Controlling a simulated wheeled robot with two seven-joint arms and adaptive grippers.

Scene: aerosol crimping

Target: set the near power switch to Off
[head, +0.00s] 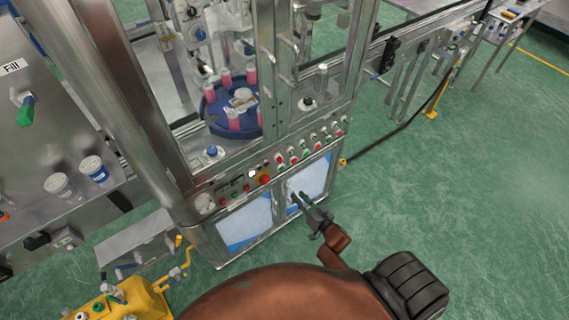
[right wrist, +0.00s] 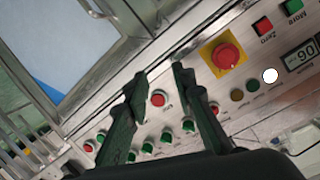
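My right gripper (head: 297,197) reaches down in front of the cabinet's control panel (head: 240,185). In the right wrist view its two dark fingers (right wrist: 161,76) are apart, with nothing between the tips. A red button (right wrist: 157,98) shows in the gap behind them. Several small red and green controls line the panel around the fingers. A red mushroom button (right wrist: 225,57) on a yellow plate is beside the fingers; it also shows in the head view (head: 264,180). I cannot tell which control is the near power switch, as most labels are unreadable. My left gripper is out of view.
A lit display (right wrist: 301,56), a red button (right wrist: 262,26) and a green button (right wrist: 292,6) sit beyond the mushroom button. Metal posts and glass rise above the panel around a blue turntable (head: 215,121). Green floor (head: 460,200) is clear at right.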

